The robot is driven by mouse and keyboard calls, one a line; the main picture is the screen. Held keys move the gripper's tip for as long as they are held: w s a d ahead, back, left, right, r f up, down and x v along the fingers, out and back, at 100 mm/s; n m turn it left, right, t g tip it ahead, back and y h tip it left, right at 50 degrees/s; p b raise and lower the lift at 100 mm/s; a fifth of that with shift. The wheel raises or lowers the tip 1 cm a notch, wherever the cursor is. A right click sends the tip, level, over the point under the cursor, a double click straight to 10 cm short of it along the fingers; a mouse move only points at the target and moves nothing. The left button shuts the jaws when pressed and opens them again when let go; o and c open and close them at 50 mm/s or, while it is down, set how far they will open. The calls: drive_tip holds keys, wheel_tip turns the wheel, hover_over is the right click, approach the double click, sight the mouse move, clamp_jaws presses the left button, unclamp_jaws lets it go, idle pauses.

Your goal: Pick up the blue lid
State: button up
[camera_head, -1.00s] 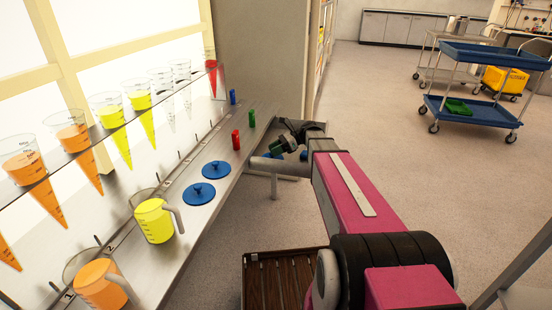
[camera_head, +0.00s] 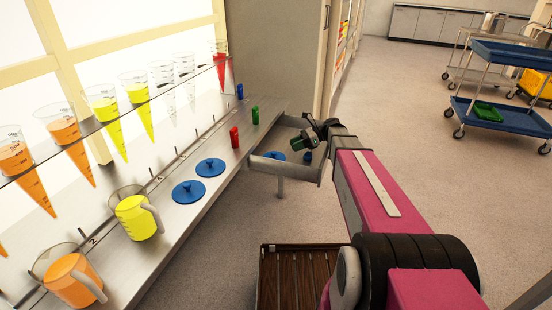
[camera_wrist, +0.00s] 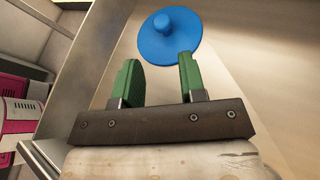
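A round blue lid with a knob lies in an open metal drawer (camera_head: 287,171) at the end of the counter; it shows large in the wrist view (camera_wrist: 183,30). In the head view it is partly hidden (camera_head: 274,156). My gripper (camera_head: 304,142) hangs over the drawer with its green fingers apart and nothing between them. In the wrist view, my gripper (camera_wrist: 157,62) points toward the lid, whose knob lies beyond the fingertips. Two other blue lids, a far one (camera_head: 210,168) and a near one (camera_head: 188,192), lie flat on the counter.
The counter (camera_head: 178,222) also bears a yellow jug (camera_head: 133,217), an orange jug (camera_head: 75,280), a red cylinder (camera_head: 234,137) and a green cylinder (camera_head: 255,115). A small blue item (camera_head: 308,156) shows by my gripper. A blue cart (camera_head: 500,115) stands right on open floor.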

sight(274, 156)
drive_tip(key=x, duration=0.9)
drive_tip(key=shift+w+a+r, duration=0.1)
drive_tip(key=shift+w+a, duration=0.1)
drive_tip(key=shift+a, duration=0.05)
drive_tip(key=c, duration=0.7)
